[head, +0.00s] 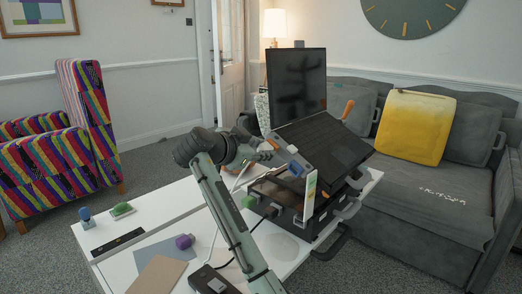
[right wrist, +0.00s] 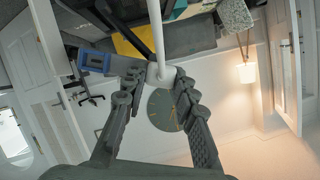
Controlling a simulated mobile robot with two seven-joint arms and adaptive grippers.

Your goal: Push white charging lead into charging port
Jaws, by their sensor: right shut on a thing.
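My right gripper (right wrist: 160,88) is shut on the white charging lead (right wrist: 161,72) in the right wrist view. The lead's white cable (right wrist: 157,30) runs up from between the fingertips. In the head view my right gripper (head: 272,150) is above the white table, beside the near left side of the dark laptop-like device (head: 325,146). The white cable (head: 240,178) hangs below it. A grey piece with a blue end (right wrist: 95,62) shows just left of the fingers in the wrist view. I cannot make out the charging port. My left gripper is not in view.
The white table (head: 172,212) holds a blue stamp-like item (head: 86,214), a green-topped block (head: 122,210), a purple item (head: 184,241), a grey sheet and brown card (head: 157,276). A black case (head: 285,200) lies under the device. A grey sofa (head: 430,195) stands right.

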